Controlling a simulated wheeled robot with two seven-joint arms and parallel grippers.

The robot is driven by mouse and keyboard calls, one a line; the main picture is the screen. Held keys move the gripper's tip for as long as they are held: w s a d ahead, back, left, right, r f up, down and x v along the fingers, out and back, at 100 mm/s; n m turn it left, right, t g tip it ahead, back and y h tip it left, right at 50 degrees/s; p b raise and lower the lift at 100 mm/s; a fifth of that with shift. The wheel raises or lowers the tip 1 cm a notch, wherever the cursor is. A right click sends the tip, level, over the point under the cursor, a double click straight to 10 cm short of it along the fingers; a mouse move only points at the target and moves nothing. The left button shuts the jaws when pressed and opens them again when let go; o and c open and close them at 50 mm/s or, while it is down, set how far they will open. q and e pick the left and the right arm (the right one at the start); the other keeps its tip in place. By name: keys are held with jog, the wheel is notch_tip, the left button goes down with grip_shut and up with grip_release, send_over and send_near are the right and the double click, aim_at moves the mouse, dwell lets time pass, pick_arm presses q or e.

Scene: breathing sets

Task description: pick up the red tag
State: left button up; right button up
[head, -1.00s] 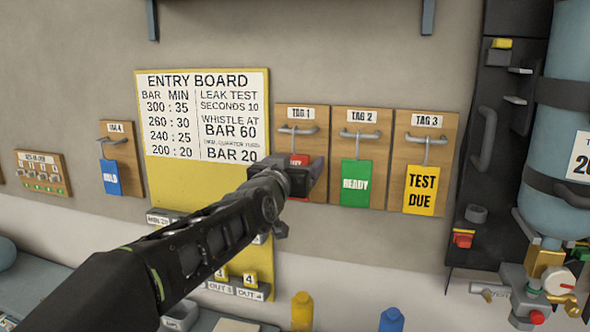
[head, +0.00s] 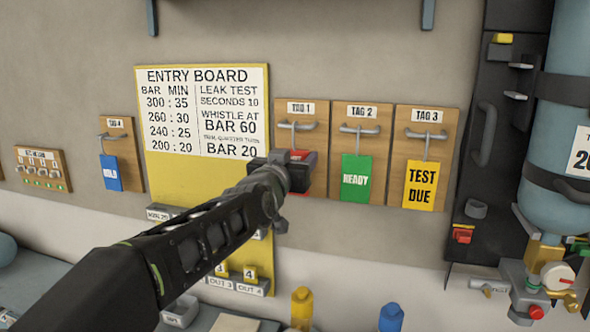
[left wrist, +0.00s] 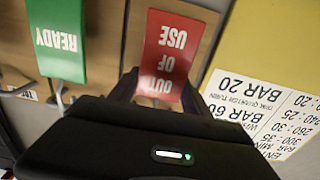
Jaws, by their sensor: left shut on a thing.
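The red tag (left wrist: 172,50) fills the upper middle of the left wrist view and reads "OUT OF USE" upside down. In the head view only a small part of the red tag (head: 301,156) shows, below the TAG 1 hook (head: 297,126). My left gripper (head: 298,170) is in front of the TAG 1 board and shut on the red tag. Its dark fingers (left wrist: 160,92) show at the end of the tag in the left wrist view. I cannot tell whether the tag still touches its hook. My right gripper is not in view.
To the right hang a green READY tag (head: 355,178) and a yellow TEST DUE tag (head: 420,185). A blue tag (head: 110,172) hangs at left. The yellow entry board (head: 200,174) stands close to my gripper. A gas cylinder (head: 555,140) is at far right.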

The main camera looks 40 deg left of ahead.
aim_at(293, 145)
pick_arm(q)
jog(key=c, duration=0.4)
jog(key=shift+r, duration=0.15)
jog(key=shift+c, duration=0.2)
jog(key=shift+r, duration=0.5)
jog(key=shift+s+d+r+b, duration=0.15)
jog(key=shift+r+b, duration=0.1)
jog(key=shift+r, duration=0.25)
jog(key=shift+s+r+b, duration=0.15)
jog(key=shift+r+b, duration=0.05)
jog(key=shift+r, duration=0.3)
jog(key=b+v, duration=0.6)
jog(key=v, duration=1.1)
jog(key=shift+s, duration=0.15)
